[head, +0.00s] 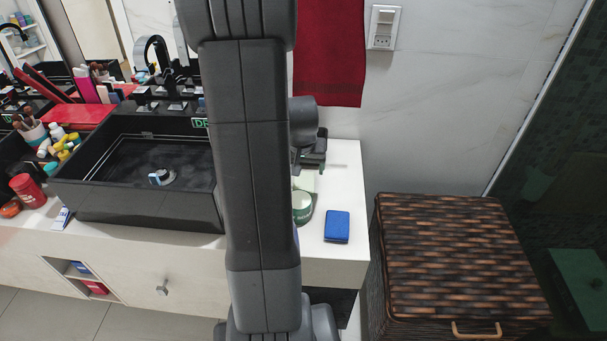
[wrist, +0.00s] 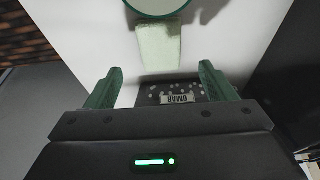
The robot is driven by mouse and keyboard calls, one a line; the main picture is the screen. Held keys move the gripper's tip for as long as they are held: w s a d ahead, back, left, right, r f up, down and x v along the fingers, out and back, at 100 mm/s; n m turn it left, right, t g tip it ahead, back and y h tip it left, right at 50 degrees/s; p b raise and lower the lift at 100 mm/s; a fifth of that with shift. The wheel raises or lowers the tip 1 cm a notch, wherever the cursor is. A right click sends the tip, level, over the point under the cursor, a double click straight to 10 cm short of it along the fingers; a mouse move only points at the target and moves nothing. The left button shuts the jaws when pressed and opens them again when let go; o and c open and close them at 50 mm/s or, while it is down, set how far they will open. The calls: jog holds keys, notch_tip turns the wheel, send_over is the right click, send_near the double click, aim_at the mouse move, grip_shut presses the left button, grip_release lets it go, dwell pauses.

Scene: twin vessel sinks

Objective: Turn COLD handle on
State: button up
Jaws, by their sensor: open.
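A black curved faucet (head: 154,42) rises behind the black vessel sink (head: 150,212) in the head view. Small dark handle-like fittings (head: 143,93) stand at the sink's back edge. I cannot tell which one is the COLD handle, and my arm hides the sink's right side. In the wrist view my gripper (wrist: 160,66) is open, with its two green fingers spread and nothing held between them. It points at the white counter, away from the faucet.
A green-rimmed round container (head: 303,207) and a blue box (head: 337,226) stand on the counter's right end. A wicker hamper (head: 450,255) stands at right. A red towel (head: 328,55) hangs behind. Brushes in a cup (head: 33,132) and several bottles crowd the left.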

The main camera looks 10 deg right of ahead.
jog(key=shift+v, duration=2.15)
